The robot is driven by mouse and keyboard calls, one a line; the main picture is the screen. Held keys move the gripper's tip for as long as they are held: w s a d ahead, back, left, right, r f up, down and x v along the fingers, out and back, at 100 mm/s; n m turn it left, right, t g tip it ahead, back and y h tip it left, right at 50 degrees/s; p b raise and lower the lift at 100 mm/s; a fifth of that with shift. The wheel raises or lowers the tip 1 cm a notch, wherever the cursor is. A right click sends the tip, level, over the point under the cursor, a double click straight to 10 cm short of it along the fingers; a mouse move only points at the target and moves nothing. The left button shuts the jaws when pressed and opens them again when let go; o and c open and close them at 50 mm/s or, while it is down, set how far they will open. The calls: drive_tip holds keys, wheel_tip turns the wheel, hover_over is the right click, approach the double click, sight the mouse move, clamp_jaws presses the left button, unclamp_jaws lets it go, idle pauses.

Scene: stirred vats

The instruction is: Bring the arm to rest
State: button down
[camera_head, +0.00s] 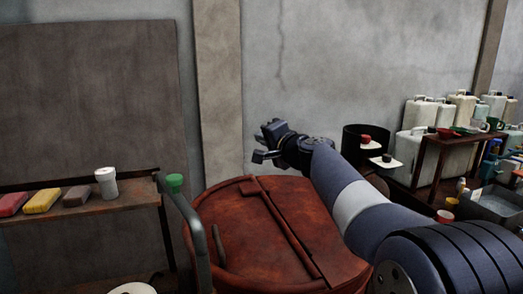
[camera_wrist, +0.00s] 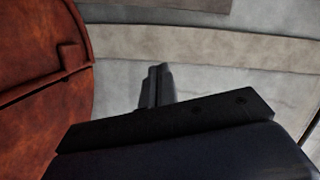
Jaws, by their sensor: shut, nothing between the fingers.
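My arm reaches out from the lower right in the head view, over a large reddish-brown vat (camera_head: 245,235) with a lid. My gripper (camera_head: 262,146) is at the arm's far end, above the vat's back edge and in front of the grey wall. In the wrist view my gripper (camera_wrist: 157,82) shows its fingers together with nothing between them. The vat (camera_wrist: 40,70) also shows at the left of the wrist view, apart from the fingers.
A shelf (camera_head: 130,196) at the left holds coloured blocks and a white cup (camera_head: 106,183). A curved grey rail (camera_head: 196,235) stands by the vat. A black round container (camera_head: 352,146) is beyond my arm. White canisters (camera_head: 410,150) and a low table (camera_head: 432,150) stand at the right.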

drive_tip(key=s+a+f+n+b, duration=0.1)
drive_tip(key=s+a+f+n, duration=0.1)
drive_tip(key=a, duration=0.4)
drive_tip(key=shift+f+h, duration=0.3)
